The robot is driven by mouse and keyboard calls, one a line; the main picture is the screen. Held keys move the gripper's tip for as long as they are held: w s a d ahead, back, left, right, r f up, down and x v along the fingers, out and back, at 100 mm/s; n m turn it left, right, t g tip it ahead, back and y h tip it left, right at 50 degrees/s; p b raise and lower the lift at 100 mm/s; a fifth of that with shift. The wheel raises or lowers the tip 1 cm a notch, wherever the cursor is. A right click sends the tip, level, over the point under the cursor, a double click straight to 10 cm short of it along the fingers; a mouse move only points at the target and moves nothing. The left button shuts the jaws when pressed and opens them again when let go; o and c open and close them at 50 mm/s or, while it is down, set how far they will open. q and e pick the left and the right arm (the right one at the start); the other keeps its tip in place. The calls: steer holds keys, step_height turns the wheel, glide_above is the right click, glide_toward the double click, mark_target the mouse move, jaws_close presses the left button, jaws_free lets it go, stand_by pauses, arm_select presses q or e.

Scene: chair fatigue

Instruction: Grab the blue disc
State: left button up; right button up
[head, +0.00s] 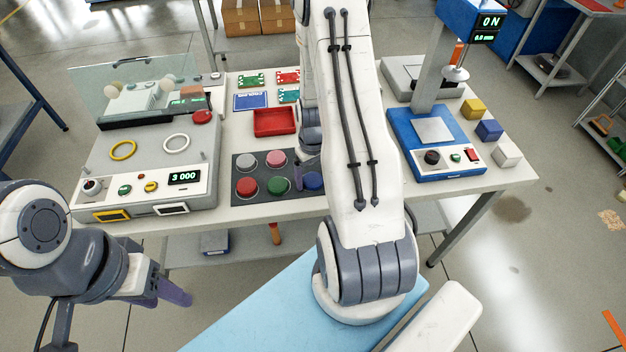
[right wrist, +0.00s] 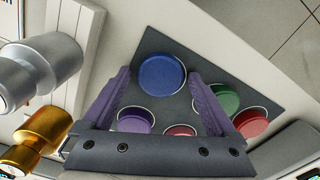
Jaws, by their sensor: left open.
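The blue disc (head: 313,181) lies at the front right corner of a dark mat (head: 238,199), partly hidden by my right arm. In the right wrist view the blue disc (right wrist: 162,75) shows between the purple fingertips of my right gripper (right wrist: 159,74). The right gripper is open and empty; whether its tips are level with the disc or above it, I cannot tell. Beside it on the mat are a green disc (head: 273,185), a red disc (head: 247,187), a pink disc (head: 276,158) and a grey disc (head: 245,161). My left gripper (head: 174,292) is open and empty, off the table's front edge.
Left of the mat stands a grey machine (head: 150,155) with rings and a clear cover. A red tray (head: 274,122) lies behind the mat. A blue press (head: 437,160) and several cubes (head: 489,130) stand to the right.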

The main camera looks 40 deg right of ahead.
steer(key=c, duration=1.1)
steer(key=shift+c, duration=0.2)
steer(key=shift+r, duration=0.1)
